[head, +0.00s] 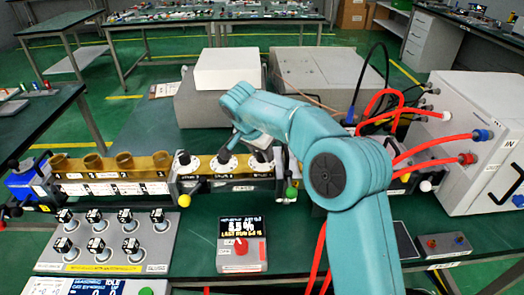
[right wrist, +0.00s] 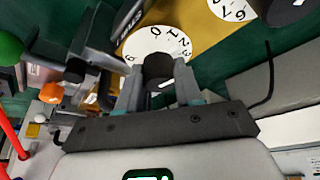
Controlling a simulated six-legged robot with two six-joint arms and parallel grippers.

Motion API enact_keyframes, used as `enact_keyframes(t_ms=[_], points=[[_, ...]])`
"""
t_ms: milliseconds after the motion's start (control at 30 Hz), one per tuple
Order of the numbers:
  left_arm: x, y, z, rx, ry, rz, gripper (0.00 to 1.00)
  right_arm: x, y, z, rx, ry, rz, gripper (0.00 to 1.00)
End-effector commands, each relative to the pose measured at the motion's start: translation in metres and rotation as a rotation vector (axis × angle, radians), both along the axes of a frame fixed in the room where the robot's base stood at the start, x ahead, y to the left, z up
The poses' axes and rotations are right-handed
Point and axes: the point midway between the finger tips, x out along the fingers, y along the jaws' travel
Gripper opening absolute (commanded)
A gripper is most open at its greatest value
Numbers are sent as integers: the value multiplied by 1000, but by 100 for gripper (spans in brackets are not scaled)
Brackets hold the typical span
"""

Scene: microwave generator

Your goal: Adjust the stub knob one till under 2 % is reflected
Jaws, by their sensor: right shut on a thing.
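My right gripper (right wrist: 160,90) is shut on a black knob (right wrist: 158,66) in the right wrist view. The knob stands on a white numbered dial (right wrist: 175,42); its own label is not readable. A second dial (right wrist: 232,6) with a black knob (right wrist: 288,10) lies beside it. In the head view my right gripper (head: 262,156) is at the right end of the row of dials, mostly covered by my teal arm. The left dial (head: 186,168) and middle dial (head: 222,166) are free. A meter (head: 240,228) shows a percent reading too small to read surely. My left gripper is out of view.
A panel of several black knobs (head: 105,245) stands front left. A green ball handle (head: 292,192) is close right of the dials. Red hoses (head: 430,152) lead to a white cabinet (head: 470,140).

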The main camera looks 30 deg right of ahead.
Motion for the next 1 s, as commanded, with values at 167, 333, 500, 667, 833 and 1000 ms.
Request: enact_keyframes(t_ms=[167, 333, 500, 667, 833, 1000], points=[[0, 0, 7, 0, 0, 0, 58, 1, 0, 2, -1, -1, -112, 4], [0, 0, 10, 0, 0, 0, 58, 1, 0, 2, 0, -1, -189, 4], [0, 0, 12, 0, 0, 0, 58, 1, 0, 1, 0, -1, -233, 4], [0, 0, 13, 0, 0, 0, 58, 1, 0, 1, 1, -2, -249, 4], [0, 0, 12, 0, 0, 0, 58, 1, 0, 1, 2, -2, -251, 4], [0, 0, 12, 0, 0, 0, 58, 1, 0, 1, 2, -3, -251, 4]])
